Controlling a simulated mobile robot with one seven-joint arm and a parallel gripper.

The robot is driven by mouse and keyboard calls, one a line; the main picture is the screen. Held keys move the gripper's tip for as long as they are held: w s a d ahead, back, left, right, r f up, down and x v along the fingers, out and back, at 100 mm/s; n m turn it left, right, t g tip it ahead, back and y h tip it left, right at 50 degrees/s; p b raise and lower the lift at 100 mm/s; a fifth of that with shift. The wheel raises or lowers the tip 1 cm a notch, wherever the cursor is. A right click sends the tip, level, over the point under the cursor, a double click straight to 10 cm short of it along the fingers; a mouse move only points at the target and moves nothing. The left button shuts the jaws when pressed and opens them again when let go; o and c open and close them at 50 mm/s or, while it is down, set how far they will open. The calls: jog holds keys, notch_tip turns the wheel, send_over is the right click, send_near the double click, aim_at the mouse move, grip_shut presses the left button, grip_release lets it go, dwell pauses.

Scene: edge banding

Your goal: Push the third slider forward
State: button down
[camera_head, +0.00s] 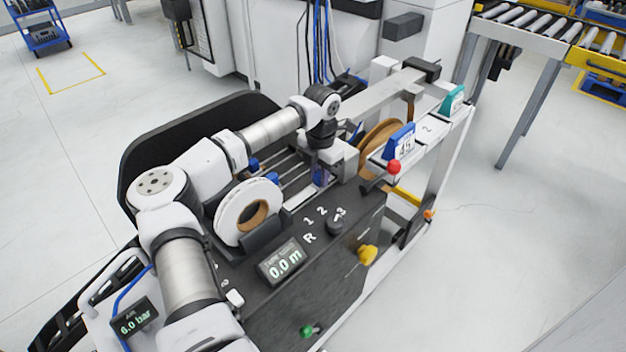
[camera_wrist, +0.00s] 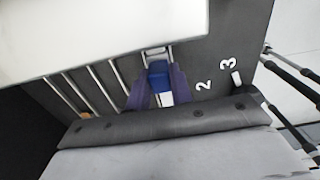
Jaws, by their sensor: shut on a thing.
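My gripper (camera_head: 319,176) is low over the slider rails of the dark machine panel, its purple fingers partly hidden by my wrist in the head view. In the wrist view the fingers (camera_wrist: 160,90) are closed on the two sides of a blue slider (camera_wrist: 159,74). This slider sits on the rail farthest right in that view. Two other blue sliders (camera_head: 253,164) (camera_head: 272,179) stand on the rails to the left in the head view. The wrist view does not clearly show their handles.
A white tape roll (camera_head: 247,212) stands in front of the rails, and a brown roll (camera_head: 382,146) stands to their right. A dial knob (camera_head: 335,228) with numbers and a display reading 0.0 m (camera_head: 283,262) are nearer. A red-ball lever (camera_head: 393,167) is at the right.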

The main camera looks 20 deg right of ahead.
jog(key=shift+w+d+r, duration=0.1)
jog(key=shift+d, duration=0.05)
jog(key=c, duration=1.2)
grip_release()
jog(key=shift+d, duration=0.1)
jog(key=shift+c, duration=0.2)
notch_tip(320, 180, up, 14)
jog(key=b, duration=0.2)
jog(key=shift+b, duration=0.4)
jog(key=shift+f, duration=0.2)
